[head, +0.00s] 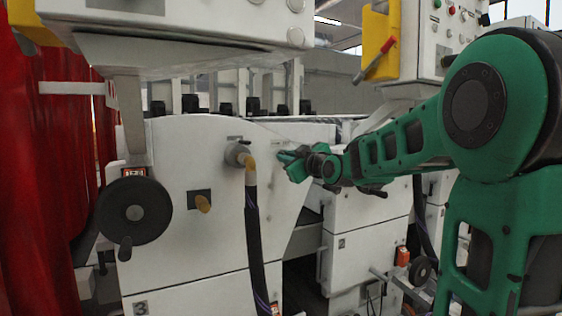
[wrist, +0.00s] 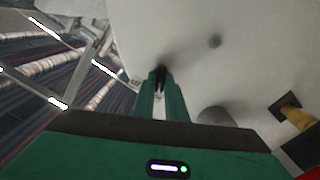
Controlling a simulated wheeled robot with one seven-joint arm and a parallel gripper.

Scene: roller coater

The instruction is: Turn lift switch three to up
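The white machine panel marked 3 (head: 165,270) stands left of my gripper (head: 284,163). I cannot tell whether this is lift switch three. In the wrist view my gripper's (wrist: 158,76) green fingers with dark tips are close together near the white surface. The tips are at or close to a dark spot there. Whether they hold a small switch is hidden.
A grey fitting with a yellow elbow (head: 240,155) and a black hose (head: 257,245) stand left of my gripper. A black handwheel (head: 134,212) is at the left. A panel marked 2 (head: 345,247) is below my arm. Rollers (wrist: 85,65) show at the left of the wrist view.

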